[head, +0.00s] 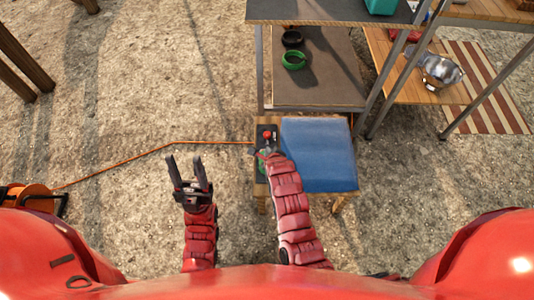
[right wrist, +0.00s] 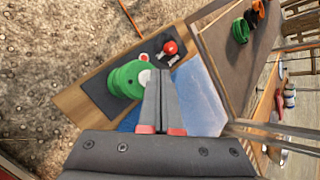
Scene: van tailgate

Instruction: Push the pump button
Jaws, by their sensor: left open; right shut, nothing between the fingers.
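A black panel (head: 261,128) on a small wooden stool carries a red round knob (head: 267,134). In the right wrist view the red knob (right wrist: 170,47) stands near the panel's far end, and a green round body (right wrist: 126,80) with a whitish top sits beside it on the panel (right wrist: 97,88). Which part is the pump button I cannot tell for sure. My right gripper (head: 266,153) is shut and empty, over the panel just on the near side of the red knob; its closed fingers (right wrist: 166,75) partly cover the green body's edge. My left gripper (head: 188,165) is open and empty, over bare ground left of the stool.
A blue cushion-like block (head: 318,155) fills the stool's right side. A metal-framed shelf (head: 325,85) with black and green rings stands behind. An orange cable (head: 170,143) runs left to an orange reel (head: 30,198).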

